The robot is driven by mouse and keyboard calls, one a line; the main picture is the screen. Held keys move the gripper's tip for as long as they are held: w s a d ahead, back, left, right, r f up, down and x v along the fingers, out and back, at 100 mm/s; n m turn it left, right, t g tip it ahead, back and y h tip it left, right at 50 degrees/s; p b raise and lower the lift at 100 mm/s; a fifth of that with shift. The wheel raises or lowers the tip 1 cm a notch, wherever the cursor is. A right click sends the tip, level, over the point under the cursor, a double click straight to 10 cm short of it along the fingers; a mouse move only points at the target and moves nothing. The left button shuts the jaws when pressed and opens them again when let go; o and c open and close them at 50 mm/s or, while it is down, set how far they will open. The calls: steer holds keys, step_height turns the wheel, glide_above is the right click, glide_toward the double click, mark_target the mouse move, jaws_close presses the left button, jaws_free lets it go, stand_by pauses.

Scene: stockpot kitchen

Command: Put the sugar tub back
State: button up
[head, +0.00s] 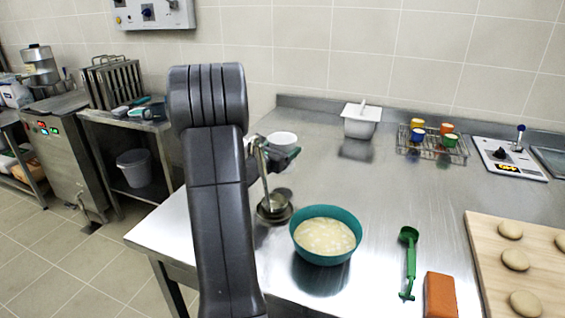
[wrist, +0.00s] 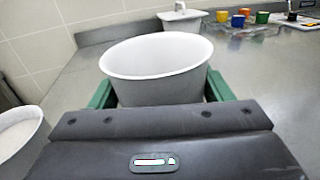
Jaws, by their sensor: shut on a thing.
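My gripper (head: 285,157) is shut on a round, pale tub (head: 282,139), which I take for the sugar tub. It is held upright over the far left part of the steel table. In the wrist view the tub (wrist: 158,72) sits between the green fingers (wrist: 214,87), its wide rim above them. Its visible inner wall is pale and bare; its bottom is hidden. I see no label.
Free steel (head: 330,180) lies between.

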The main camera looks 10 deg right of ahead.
steer(key=shift+f, duration=2.3)
steer(key=shift+f, duration=0.15)
steer(key=o, duration=1.1)
steer(key=shift+c, duration=0.2)
steer(key=shift+r, duration=0.3)
steer(key=b+v, duration=0.2)
steer(key=v, duration=0.9)
steer(key=shift+f, duration=0.15)
steer(key=shift+s+a, duration=0.3)
steer(key=shift+s, duration=0.1)
